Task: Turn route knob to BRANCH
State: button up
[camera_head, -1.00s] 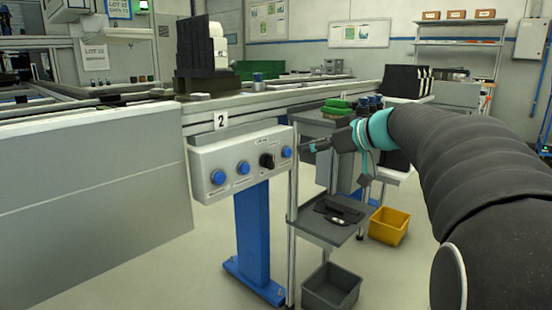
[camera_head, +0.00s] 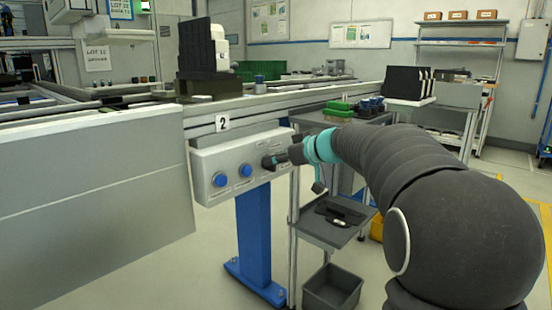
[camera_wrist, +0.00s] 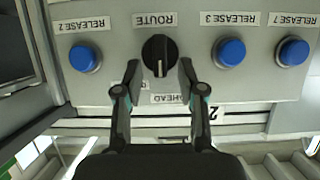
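The black route knob (camera_wrist: 159,55) sits on the grey control panel (camera_wrist: 105,20) under an upside-down ROUTE label in the wrist view. Its white mark points down in that view, toward the AHEAD label (camera_wrist: 170,99). Another small label beside it is mostly hidden by the left finger. My gripper (camera_wrist: 160,68) is open, with one fingertip on each side of the knob; I cannot tell whether they touch it. In the head view my gripper (camera_head: 276,160) is at the front of the panel (camera_head: 205,160) and covers the knob area.
Blue buttons flank the knob: RELEASE 2 (camera_wrist: 84,58) on one side, RELEASE 3 (camera_wrist: 229,51) and RELEASE 1 (camera_wrist: 292,51) on the other. A shelf cart (camera_head: 318,232) stands right of the panel's blue post (camera_head: 254,235). A grey bin (camera_head: 332,288) is below it.

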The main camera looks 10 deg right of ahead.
jog(key=shift+w+a+f, duration=0.15)
jog(key=shift+w, duration=0.05)
grip_shut()
dwell(0.4)
jog(key=shift+w+d+f+m+g+y+b, duration=0.15)
jog(key=shift+w+d+m+g+y+b, duration=0.15)
jog(key=shift+m+y, duration=0.85)
jog(key=shift+w+d+f+m+g+y+b, duration=0.15)
jog(key=shift+m+g+y+b, duration=0.35)
jog(key=shift+m, duration=1.15)
jog(key=shift+w+d+f+m+g+y+b, duration=0.1)
jog(key=shift+d+f+m+g+y+b, duration=0.15)
jog(key=shift+m+y, duration=0.95)
jog(key=shift+m+h, duration=0.25)
jog(key=shift+m, duration=0.05)
